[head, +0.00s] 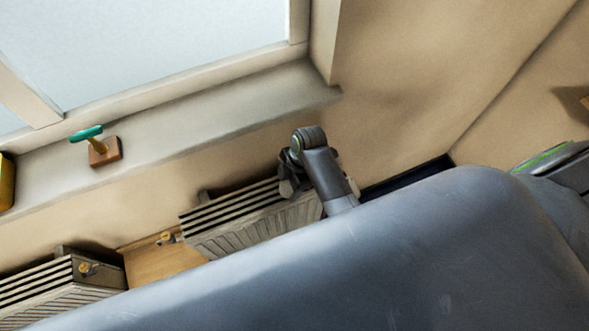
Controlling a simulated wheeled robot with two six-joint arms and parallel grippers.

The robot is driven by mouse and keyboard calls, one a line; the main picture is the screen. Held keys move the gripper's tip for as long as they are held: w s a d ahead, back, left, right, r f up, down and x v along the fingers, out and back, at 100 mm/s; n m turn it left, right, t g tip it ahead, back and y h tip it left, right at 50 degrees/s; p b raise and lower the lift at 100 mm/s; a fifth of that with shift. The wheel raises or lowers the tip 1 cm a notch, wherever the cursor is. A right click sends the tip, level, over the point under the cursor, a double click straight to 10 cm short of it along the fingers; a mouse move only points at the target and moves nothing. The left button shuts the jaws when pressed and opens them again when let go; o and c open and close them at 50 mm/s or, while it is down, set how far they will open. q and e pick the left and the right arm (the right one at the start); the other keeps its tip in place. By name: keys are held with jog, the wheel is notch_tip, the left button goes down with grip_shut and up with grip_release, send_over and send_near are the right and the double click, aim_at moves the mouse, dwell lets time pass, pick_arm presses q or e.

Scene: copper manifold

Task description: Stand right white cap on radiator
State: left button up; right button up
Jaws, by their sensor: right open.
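A ribbed grey radiator (236,216) with dark top slots stands against the wall at the middle. A second similar radiator (60,288) is at the lower left. My right gripper (290,187) is at the right end of the middle radiator, pointing down, its fingers dark and small in the picture. It is open; I cannot make out anything between the fingers. No white cap can be made out. The right part of the middle radiator is hidden by my gripper and arm. My left gripper is not in view.
A windowsill (215,112) runs above the radiators. On it are a wooden block (104,152) with a teal-handled brass piece (87,133) and a yellow object (6,181) at the left edge. A brass fitting (166,238) is between the radiators.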

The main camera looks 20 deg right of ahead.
jog(key=b+v, duration=0.1)
jog(key=v, duration=1)
